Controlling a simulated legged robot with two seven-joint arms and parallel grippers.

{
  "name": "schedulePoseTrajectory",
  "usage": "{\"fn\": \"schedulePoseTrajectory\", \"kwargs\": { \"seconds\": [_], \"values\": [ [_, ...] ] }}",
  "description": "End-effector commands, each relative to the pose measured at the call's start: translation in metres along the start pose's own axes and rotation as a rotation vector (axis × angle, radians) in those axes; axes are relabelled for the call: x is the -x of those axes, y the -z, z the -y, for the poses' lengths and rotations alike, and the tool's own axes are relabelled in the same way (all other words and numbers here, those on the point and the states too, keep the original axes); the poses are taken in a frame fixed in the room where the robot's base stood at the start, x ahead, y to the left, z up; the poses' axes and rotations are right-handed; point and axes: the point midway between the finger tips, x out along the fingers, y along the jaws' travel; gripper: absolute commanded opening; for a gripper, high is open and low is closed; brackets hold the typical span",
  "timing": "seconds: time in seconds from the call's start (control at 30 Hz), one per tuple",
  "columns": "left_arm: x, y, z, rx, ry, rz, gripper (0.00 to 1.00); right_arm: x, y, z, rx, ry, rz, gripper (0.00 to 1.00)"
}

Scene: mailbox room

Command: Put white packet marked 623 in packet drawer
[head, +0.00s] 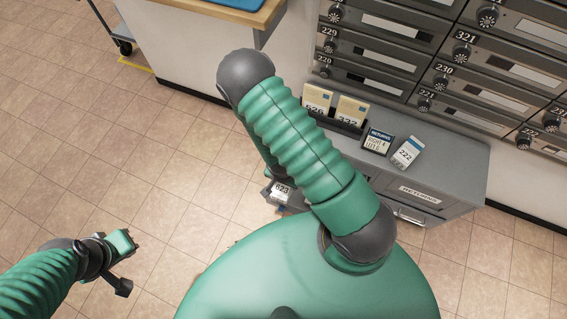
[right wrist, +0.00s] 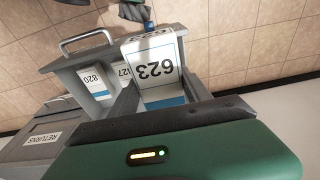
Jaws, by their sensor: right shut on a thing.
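The white packet marked 623 (right wrist: 152,68) is in my right gripper (right wrist: 155,100), which is shut on it. The packet has a blue band and is at the open packet drawer (right wrist: 66,72); I cannot tell how far down inside it is. In the head view the packet (head: 281,189) shows just left of my right arm, which hides most of the drawer and the right gripper. My left gripper (head: 122,264) is at the lower left over the floor, fingers apart and empty.
Packets marked 820 (right wrist: 95,82) and 127 (right wrist: 125,72) stand in the drawer. The grey cabinet has a closed RETURNS drawer (head: 404,196). Mailboxes (head: 385,50) rise behind.

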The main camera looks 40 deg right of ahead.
Motion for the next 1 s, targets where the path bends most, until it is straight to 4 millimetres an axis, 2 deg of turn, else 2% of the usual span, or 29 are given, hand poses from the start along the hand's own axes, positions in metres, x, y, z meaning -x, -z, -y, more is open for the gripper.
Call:
{"fn": "schedulePoseTrajectory", "kwargs": {
  "seconds": [0.03,0.1,0.5,1.0],
  "values": [
    [-0.01,-0.002,0.0,0.0,0.0,0.0,0.0,-0.01,0.004,0.001,-0.001,0.001,-0.002,0.1],
    [-0.018,-0.004,0.0,0.0,0.0,0.0,0.0,-0.019,0.009,0.001,-0.001,0.001,-0.004,0.1],
    [-0.058,-0.013,0.0,0.001,0.0,0.0,0.0,-0.066,0.045,0.001,-0.001,0.002,-0.002,0.1],
    [-0.107,-0.025,0.0,0.001,0.0,0.0,0.0,-0.138,0.046,0.001,0.002,0.001,-0.001,0.1]
  ]
}}
